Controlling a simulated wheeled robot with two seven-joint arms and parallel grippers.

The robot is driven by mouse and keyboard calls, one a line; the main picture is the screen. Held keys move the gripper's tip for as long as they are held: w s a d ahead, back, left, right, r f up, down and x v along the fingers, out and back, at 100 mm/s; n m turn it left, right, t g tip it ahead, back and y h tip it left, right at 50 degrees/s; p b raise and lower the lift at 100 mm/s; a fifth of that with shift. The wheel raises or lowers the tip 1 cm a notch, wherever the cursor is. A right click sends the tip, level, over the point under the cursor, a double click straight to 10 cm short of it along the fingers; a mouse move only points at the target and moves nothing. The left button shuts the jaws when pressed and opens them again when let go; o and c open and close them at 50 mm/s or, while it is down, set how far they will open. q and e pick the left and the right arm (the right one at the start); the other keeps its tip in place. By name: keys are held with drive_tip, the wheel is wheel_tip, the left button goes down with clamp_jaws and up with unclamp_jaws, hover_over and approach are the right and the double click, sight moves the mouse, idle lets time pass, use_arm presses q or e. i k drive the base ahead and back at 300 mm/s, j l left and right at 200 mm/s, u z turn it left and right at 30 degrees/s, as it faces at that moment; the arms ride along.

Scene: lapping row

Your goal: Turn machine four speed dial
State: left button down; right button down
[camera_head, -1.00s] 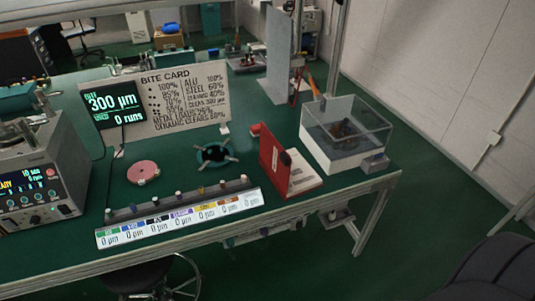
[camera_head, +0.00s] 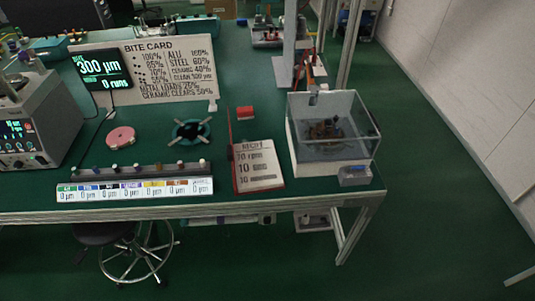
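A grey machine (camera_head: 45,118) with a lit display and knobs on its front stands at the left edge of the green bench; part of it is cut off by the frame. I cannot tell whether it is machine four. A small dark knob (camera_head: 40,160) shows on its lower front, and I cannot read any label on it. Neither of my grippers is in view.
The green bench (camera_head: 255,213) bears a bite card (camera_head: 165,75), a display (camera_head: 102,70), a pink disc (camera_head: 120,138), a dark ring (camera_head: 191,132), a colour-labelled strip (camera_head: 135,190), a recipe card (camera_head: 258,166) and a clear-walled tank (camera_head: 332,130). A stool (camera_head: 130,260) stands below; floor at right is clear.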

sight(18, 165)
drive_tip(key=z, duration=0.55)
drive_tip(key=k+j+z, duration=0.15)
drive_tip(key=j+z, duration=0.3)
drive_tip(key=j, duration=0.15)
drive_tip(key=k+j+z, duration=0.25)
drive_tip(key=j+z, duration=0.15)
drive_tip(key=j, duration=0.2)
drive_tip(key=k+j+z, duration=0.3)
drive_tip(key=j+z, duration=0.15)
drive_tip(key=k+j+z, duration=0.7)
drive_tip(key=z, duration=0.2)
drive_tip(key=k+z, duration=0.4)
drive_tip(key=k+j, duration=0.05)
